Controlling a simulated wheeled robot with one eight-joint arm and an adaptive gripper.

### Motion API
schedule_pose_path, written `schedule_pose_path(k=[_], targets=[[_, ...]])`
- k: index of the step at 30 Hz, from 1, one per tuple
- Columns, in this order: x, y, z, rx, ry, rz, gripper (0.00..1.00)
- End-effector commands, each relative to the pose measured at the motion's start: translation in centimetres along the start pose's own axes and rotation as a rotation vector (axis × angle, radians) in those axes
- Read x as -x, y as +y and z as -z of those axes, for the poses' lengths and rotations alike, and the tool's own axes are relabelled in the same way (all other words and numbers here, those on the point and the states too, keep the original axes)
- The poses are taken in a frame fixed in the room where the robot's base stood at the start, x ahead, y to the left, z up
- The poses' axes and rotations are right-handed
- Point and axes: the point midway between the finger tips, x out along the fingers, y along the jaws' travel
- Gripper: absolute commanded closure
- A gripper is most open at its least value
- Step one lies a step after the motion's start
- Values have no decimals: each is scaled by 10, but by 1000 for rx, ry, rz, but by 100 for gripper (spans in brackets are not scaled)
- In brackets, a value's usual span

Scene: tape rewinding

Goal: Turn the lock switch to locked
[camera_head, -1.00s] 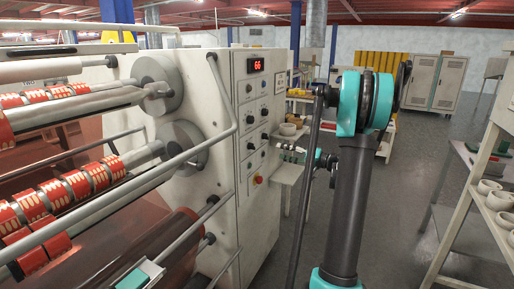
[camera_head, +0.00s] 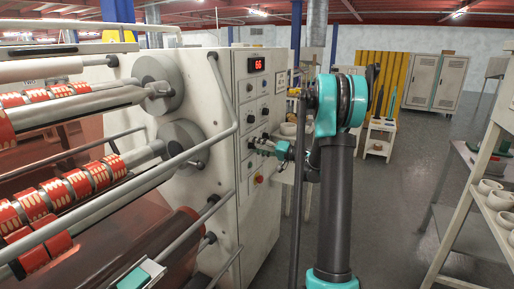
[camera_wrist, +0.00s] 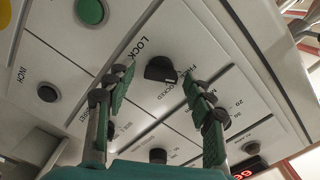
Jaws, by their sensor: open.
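The lock switch (camera_wrist: 160,69) is a black knob on the pale control panel (camera_wrist: 55,75), with the printed word LOCK beside it in the wrist view. My gripper (camera_wrist: 156,80) is open, with one finger on each side of the knob. The knob shows between the fingertips; I cannot tell whether they touch it. In the head view my gripper (camera_head: 260,146) is at the panel face of the machine, below the red display. The switch itself is too small to make out there.
A green button (camera_wrist: 91,11) and other black knobs sit around the switch. A red display (camera_head: 257,64) is higher on the panel, and a red emergency button (camera_head: 258,179) is lower. Rollers with red tape (camera_head: 75,183) are at left; a shelf rack (camera_head: 480,190) is at right.

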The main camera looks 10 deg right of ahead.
Motion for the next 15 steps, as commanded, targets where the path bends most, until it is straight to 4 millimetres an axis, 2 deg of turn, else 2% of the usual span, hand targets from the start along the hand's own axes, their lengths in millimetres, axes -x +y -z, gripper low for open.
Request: schedule_pose_path(k=[4, 15], targets=[[0, 0, 0, 0, 0, 0, 49], [0, 0, 0, 0, 0, 0, 95]])
